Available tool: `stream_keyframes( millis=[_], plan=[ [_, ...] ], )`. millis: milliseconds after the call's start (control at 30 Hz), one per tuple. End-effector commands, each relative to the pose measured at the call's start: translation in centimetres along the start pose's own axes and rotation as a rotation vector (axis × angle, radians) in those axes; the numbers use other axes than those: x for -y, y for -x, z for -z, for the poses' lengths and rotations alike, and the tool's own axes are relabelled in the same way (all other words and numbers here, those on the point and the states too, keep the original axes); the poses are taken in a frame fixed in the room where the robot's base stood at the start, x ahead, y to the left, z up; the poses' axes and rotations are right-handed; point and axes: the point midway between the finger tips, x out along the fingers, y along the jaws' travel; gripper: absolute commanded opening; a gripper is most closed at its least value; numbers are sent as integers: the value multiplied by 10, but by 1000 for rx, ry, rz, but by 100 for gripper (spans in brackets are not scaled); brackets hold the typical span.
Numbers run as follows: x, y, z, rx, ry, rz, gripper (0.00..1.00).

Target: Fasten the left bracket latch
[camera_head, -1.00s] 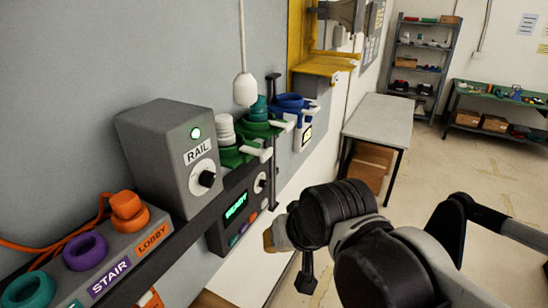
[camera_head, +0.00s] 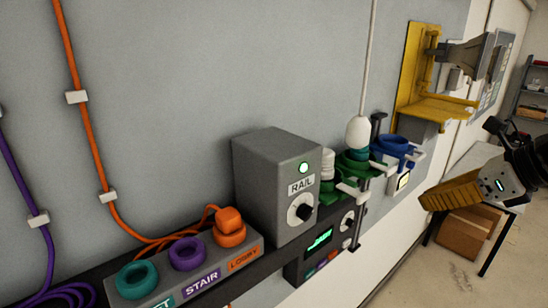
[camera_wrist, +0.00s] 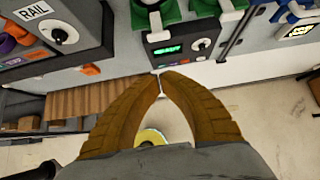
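Two green brackets sit side by side on the wall unit, the left one (camera_head: 328,192) with a white ribbed plug and the right one (camera_head: 356,162) with a teal plug. White lever-like arms (camera_head: 352,192) stick out at their front; I cannot tell whether any is fastened. A blue bracket (camera_head: 392,147) is to their right. In the wrist view, the left green bracket (camera_wrist: 142,18) and right green bracket (camera_wrist: 172,12) are cut off at the top. My gripper (camera_head: 424,200) is right of the brackets and apart from them. Its brown fingertips (camera_wrist: 161,74) nearly meet, with nothing between them.
A grey RAIL box (camera_head: 270,185) with a knob stands left of the brackets. A white pendant (camera_head: 358,132) hangs on a cord above them. A yellow wall bracket (camera_head: 425,95) with a grey horn is at upper right. A green display (camera_head: 320,238) is below.

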Motion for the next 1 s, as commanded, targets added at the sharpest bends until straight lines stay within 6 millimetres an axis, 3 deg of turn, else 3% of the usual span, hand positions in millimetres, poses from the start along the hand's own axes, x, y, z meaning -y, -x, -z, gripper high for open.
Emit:
stream_keyframes(
  millis=[267, 367, 767, 1000],
  plan=[
    [0, -8, 0, -1, 5, -1, 0],
    [-1, -21, -1, -1, 7, -2, 0],
    [-1, -104, -1, -2, 8, -2, 0],
    [-1, -124, -24, -2, 6, -1, 0]
  ],
)
